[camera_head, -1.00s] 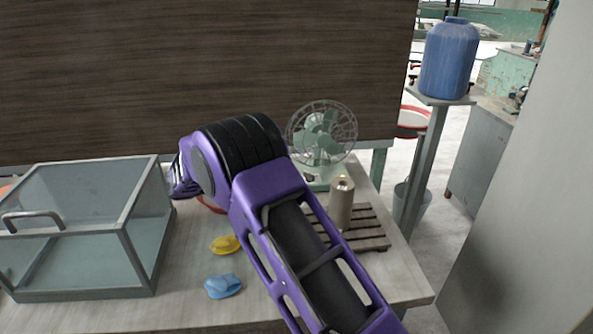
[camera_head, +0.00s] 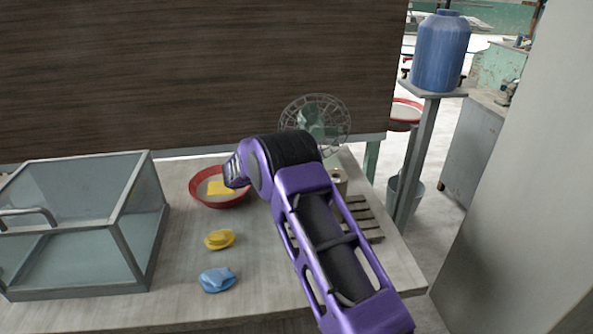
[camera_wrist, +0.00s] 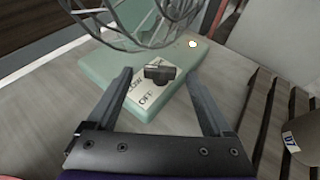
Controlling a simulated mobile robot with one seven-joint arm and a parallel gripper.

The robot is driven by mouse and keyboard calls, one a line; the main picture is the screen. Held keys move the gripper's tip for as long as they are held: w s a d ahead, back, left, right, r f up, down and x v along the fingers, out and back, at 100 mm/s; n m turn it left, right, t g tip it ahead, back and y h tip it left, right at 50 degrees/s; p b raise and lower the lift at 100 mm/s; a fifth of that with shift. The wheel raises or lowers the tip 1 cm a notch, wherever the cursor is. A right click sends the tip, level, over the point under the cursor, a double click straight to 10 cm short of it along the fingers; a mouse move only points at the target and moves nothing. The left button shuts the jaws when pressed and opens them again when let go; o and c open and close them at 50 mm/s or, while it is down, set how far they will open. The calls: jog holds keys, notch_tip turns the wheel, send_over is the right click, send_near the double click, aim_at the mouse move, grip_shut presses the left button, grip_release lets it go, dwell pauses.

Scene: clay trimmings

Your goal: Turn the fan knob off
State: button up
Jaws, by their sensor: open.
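The green fan (camera_head: 318,118) stands at the back right of the table, its base partly hidden by my arm in the head view. In the wrist view its pale green base (camera_wrist: 182,98) carries a dark knob (camera_wrist: 160,73) on a white label with "OFF" and other lettering. A small pale lit spot (camera_wrist: 193,43) shows on the base. My gripper (camera_wrist: 160,100) is open and empty, its two fingers pointing toward the base on either side of the knob in the picture. Whether a finger touches the base I cannot tell. The fingers are hidden in the head view.
A red-rimmed bowl (camera_head: 216,203) holds a yellow piece. Yellow (camera_head: 219,239) and blue (camera_head: 217,280) lumps lie in front. A glass case (camera_head: 75,225) stands left. A slatted rack (camera_head: 366,222) with a cylinder (camera_head: 339,178) lies right. The wire cage (camera_wrist: 150,20) hangs above the base.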

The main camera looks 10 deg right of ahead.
jog(key=shift+w+d+f, duration=0.15)
jog(key=shift+w+d, duration=0.05)
jog(key=shift+d, duration=0.1)
grip_shut()
